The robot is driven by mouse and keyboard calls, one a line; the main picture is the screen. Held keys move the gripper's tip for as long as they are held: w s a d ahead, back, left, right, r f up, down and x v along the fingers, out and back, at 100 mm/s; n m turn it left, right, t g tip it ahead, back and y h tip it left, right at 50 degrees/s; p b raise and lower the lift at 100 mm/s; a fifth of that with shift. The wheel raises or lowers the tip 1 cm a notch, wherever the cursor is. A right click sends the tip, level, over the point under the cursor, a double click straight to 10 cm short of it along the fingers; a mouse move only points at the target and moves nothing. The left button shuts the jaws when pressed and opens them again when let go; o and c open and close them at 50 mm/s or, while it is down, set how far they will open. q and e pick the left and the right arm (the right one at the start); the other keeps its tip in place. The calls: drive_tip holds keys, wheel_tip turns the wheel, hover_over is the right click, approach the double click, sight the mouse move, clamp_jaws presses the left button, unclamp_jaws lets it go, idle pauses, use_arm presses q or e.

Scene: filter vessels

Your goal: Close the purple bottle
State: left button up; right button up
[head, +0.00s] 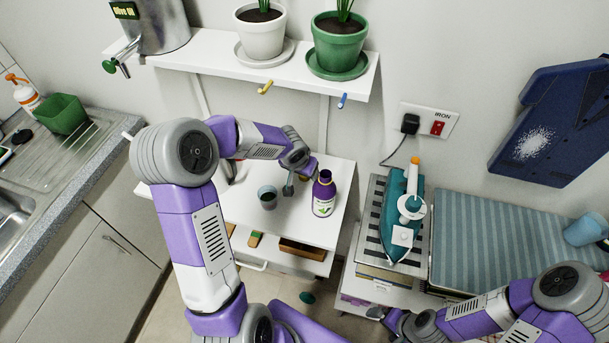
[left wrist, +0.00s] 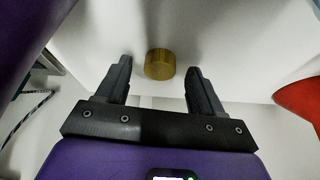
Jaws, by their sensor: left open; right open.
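The purple bottle (head: 323,195) stands upright on the white table, its neck bare with a dark top. A round gold-brown cap (left wrist: 160,64) lies on a white surface in the left wrist view, just beyond and between my left fingertips (left wrist: 158,75). My left gripper is open and empty. In the head view my left gripper (head: 288,189) is low over the table, just left of the bottle, and the cap is hidden there. My right gripper (head: 377,314) is at the lower right, away from the bottle, small and partly hidden by its arm; it is open.
A grey cup (head: 267,197) with dark contents stands left of the bottle. A red thing (left wrist: 300,98) is at the right edge of the left wrist view. A shelf (head: 210,52) with potted plants hangs above. A teal iron (head: 403,220) stands to the right.

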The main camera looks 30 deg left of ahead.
use_arm(q)
drive_tip(key=shift+w+f, duration=0.1)
drive_tip(key=shift+f, duration=0.1)
drive_tip(key=c, duration=1.1)
drive_tip(key=shift+r, duration=0.15)
drive_tip(key=shift+r, duration=0.25)
drive_tip(key=r, duration=0.2)
drive_tip(key=r+p, duration=0.1)
drive_tip(key=r, duration=0.1)
drive_tip(key=r+p, duration=0.1)
drive_tip(key=r, duration=0.1)
drive_tip(key=shift+s+r, duration=0.35)
drive_tip(key=shift+r, duration=0.05)
drive_tip(key=s+d+b, duration=0.2)
drive_tip(key=s, duration=0.7)
drive_tip(key=s+d+b, duration=0.2)
drive_tip(key=s, duration=0.7)
drive_tip(key=shift+s+d+f+b, duration=0.3)
drive_tip(key=shift+s+d, duration=0.05)
drive_tip(key=shift+s, duration=0.05)
